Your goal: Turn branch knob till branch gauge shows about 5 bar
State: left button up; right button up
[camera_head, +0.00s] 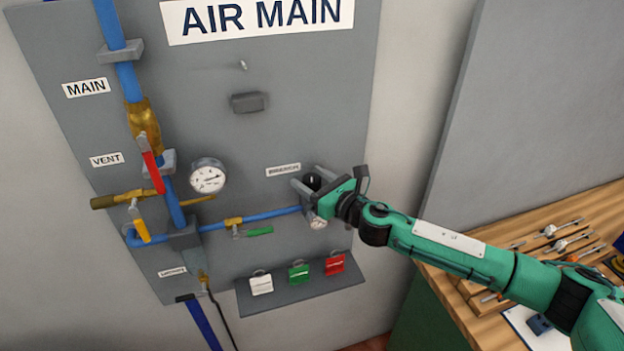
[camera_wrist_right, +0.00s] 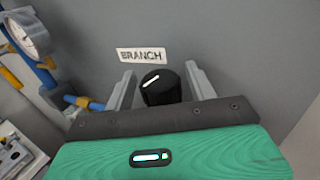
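The black branch knob (camera_wrist_right: 160,87) with a white mark on its top shows in the right wrist view, below the BRANCH label (camera_wrist_right: 141,55). My right gripper (camera_wrist_right: 163,80) is open, with one finger on each side of the knob and a gap to each. In the head view my right gripper (camera_head: 318,177) covers much of the knob (camera_head: 311,182). The small branch gauge (camera_head: 318,222) sits just below the gripper and is partly hidden; its reading is too small to tell. My left gripper is not in view.
A larger gauge (camera_head: 208,176) is at the panel's left, near the red-handled valve (camera_head: 152,165) and yellow handle (camera_head: 139,224). A green-handled valve (camera_head: 258,231) is on the blue pipe. A shelf (camera_head: 300,290) holds white, green and red padlocks. A wooden bench (camera_head: 470,270) with tools is at right.

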jog(key=c, duration=0.8)
jog(key=shift+c, duration=0.2)
jog(key=shift+m+t+h, duration=0.3)
jog(key=m+t+h, duration=0.2)
jog(key=m+h, duration=0.1)
jog(key=shift+a+h, duration=0.1)
jog(key=shift+h, duration=0.3)
jog(key=m+t+h, duration=0.1)
jog(key=h, duration=0.1)
jog(key=m+t+h, duration=0.1)
jog(key=m+h, duration=0.1)
jog(key=h, duration=0.1)
jog(key=shift+m+h, duration=0.3)
jog(key=m+h, duration=0.4)
jog(key=h, duration=0.2)
jog(key=shift+h, duration=0.4)
jog(key=shift+m+g+h, duration=1.1)
jog(key=shift+m+h, duration=0.6)
jog(key=shift+h, duration=0.5)
jog(key=shift+r+h, duration=0.1)
jog(key=shift+h, duration=0.2)
